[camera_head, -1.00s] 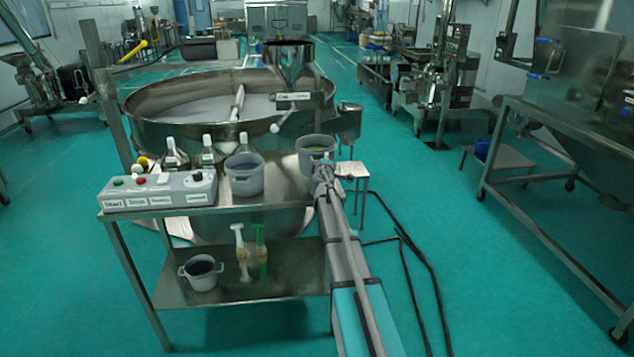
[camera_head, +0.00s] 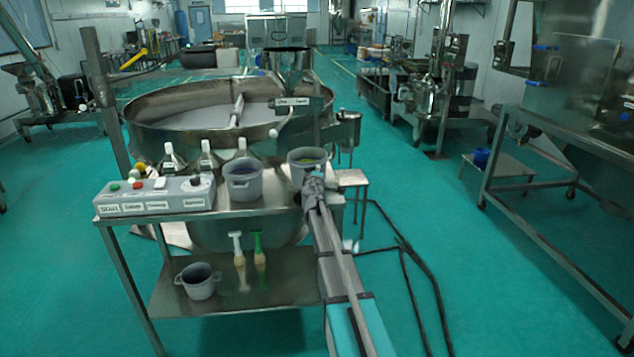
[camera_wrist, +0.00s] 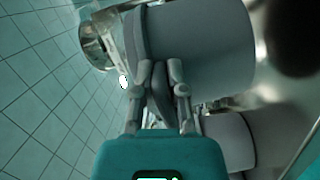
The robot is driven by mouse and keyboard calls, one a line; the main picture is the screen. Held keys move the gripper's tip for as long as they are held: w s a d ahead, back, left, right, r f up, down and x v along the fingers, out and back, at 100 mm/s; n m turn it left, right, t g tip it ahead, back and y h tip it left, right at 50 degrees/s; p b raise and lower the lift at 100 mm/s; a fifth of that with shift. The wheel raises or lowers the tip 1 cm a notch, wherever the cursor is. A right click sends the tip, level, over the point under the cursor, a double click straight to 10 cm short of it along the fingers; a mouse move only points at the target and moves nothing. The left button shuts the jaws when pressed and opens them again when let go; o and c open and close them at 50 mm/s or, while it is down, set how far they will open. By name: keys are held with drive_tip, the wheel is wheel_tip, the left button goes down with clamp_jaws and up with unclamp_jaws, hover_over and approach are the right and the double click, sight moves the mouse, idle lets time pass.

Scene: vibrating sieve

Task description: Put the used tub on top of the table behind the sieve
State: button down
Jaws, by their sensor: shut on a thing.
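My gripper (camera_head: 312,185) is shut on a grey tub (camera_head: 300,172) with something yellow-green inside. The held tub is at the right end of the metal table (camera_head: 275,200) in front of the sieve; I cannot tell whether it touches the tabletop. In the wrist view my gripper's fingers (camera_wrist: 163,75) pinch its handle, and its grey wall (camera_wrist: 205,75) fills the upper middle. A second grey tub (camera_head: 243,183) stands just left of it on the table. The round steel sieve (camera_head: 165,140) is behind both tubs. The table behind the sieve cannot be made out.
A control box (camera_head: 150,203) with buttons sits on the table's left end. A third tub (camera_head: 199,286) and two brushes (camera_head: 259,252) are on the lower shelf (camera_head: 285,285). A small stand (camera_head: 352,178) is at the right. Black cables (camera_head: 408,262) lie on the floor, which is otherwise open there.

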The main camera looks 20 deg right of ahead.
drive_tip(key=shift+w+a+f+b, duration=0.1)
drive_tip(key=shift+a+f+b, duration=0.05)
drive_tip(key=shift+f+b, duration=0.75)
drive_tip(key=shift+w+a+f+b, duration=0.1)
drive_tip(key=shift+f+b, duration=0.7)
drive_tip(key=shift+f, duration=0.2)
drive_tip(key=c, duration=0.7)
unclamp_jaws()
drive_tip(key=shift+s+a, duration=0.1)
drive_tip(key=shift+s, duration=0.05)
drive_tip(key=v, duration=1.2)
